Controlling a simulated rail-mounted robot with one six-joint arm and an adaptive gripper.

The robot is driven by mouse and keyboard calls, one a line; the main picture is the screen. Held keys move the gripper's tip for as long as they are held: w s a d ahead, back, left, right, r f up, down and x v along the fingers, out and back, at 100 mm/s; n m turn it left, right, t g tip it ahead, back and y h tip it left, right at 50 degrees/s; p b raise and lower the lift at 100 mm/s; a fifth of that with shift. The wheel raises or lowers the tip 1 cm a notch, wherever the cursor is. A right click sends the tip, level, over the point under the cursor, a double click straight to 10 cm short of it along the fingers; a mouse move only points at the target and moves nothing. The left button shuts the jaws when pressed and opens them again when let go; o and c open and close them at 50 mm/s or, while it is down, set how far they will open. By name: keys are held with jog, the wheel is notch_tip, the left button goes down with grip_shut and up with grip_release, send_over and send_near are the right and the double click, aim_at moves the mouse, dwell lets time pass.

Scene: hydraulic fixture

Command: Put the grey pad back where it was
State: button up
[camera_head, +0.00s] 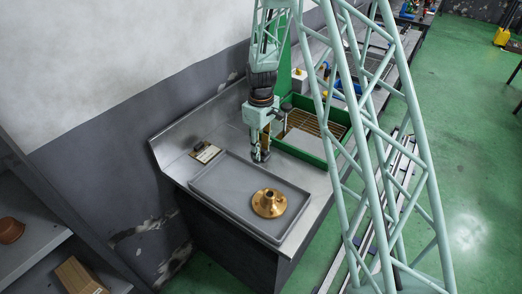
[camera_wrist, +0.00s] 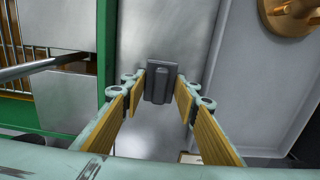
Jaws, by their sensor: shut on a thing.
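My gripper (camera_head: 261,147) hangs over the metal bench, between the tray and the green crate. In the wrist view its two yellow-lined fingers (camera_wrist: 160,84) are closed on the sides of a small dark grey ribbed block, the grey pad (camera_wrist: 161,91). In the head view the pad is a small dark shape at the fingertips (camera_head: 262,156), beside the tray's far edge. I cannot tell whether the pad touches the bench.
A grey tray (camera_head: 222,184) holds a brass flange (camera_head: 269,204), also in the wrist view (camera_wrist: 288,14). A green crate (camera_head: 341,117) with a slatted rack (camera_head: 310,122) stands on the other side. A small card (camera_head: 205,152) lies near the bench's back edge.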

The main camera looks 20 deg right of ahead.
jog(key=shift+f, duration=0.15)
jog(key=o, duration=0.9)
jog(key=shift+r, duration=0.25)
notch_tip(320, 180, up, 12)
jog(key=shift+f+p, duration=0.1)
jog(key=shift+p, duration=0.4)
dwell(0.5)
